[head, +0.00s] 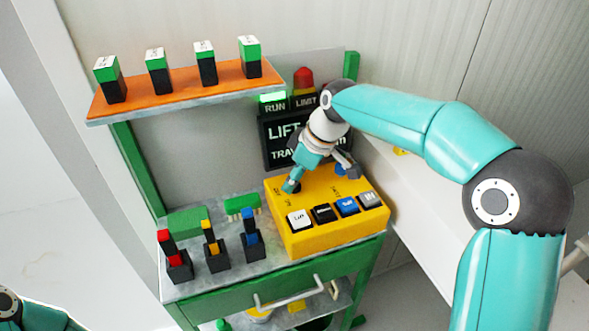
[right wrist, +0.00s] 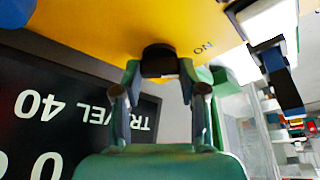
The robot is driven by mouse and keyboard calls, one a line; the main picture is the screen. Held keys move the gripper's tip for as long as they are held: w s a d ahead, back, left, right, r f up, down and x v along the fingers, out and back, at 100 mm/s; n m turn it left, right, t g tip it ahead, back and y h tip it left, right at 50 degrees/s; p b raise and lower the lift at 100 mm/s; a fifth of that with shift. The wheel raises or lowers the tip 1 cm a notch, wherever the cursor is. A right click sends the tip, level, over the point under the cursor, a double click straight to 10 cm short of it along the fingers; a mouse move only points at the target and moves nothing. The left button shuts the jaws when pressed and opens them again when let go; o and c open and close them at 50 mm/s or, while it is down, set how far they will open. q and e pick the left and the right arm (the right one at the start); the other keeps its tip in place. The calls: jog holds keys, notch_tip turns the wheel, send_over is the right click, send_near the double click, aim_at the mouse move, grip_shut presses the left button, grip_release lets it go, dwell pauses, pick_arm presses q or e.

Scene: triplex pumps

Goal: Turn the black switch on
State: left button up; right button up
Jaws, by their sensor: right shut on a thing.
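The black switch (right wrist: 158,60) is a small dark knob on the yellow control box (head: 315,240). In the right wrist view it sits between my right gripper's fingertips (right wrist: 160,72), with an upside-down "ON" label beside it on the yellow face. In the head view my right gripper (head: 292,186) reaches down to the box's back left part and mostly hides the knob. The gripper is shut on the knob. I cannot read the knob's exact angle. My left gripper is out of view; only part of my left arm shows at the lower left.
Several buttons (head: 323,213) line the box's front, and a blue knob (head: 340,170) is at its back. A display (head: 280,145) stands behind, with a lit green RUN lamp (head: 273,105). Red, yellow and blue levers (head: 213,240) stand left. An orange shelf (head: 180,92) holds several blocks.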

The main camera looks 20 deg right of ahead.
jog(key=shift+w+d+r+n+g+y+p, duration=0.1)
jog(key=shift+n+g+y+p, duration=0.1)
jog(key=shift+n+p, duration=0.35)
jog(key=shift+r+n+g+y+p, duration=0.1)
jog(key=shift+n+y+p, duration=0.1)
jog(key=shift+n, duration=0.55)
jog(key=shift+f, duration=0.1)
jog(key=o, duration=1)
jog(key=shift+o, duration=0.7)
jog(key=shift+f, duration=0.1)
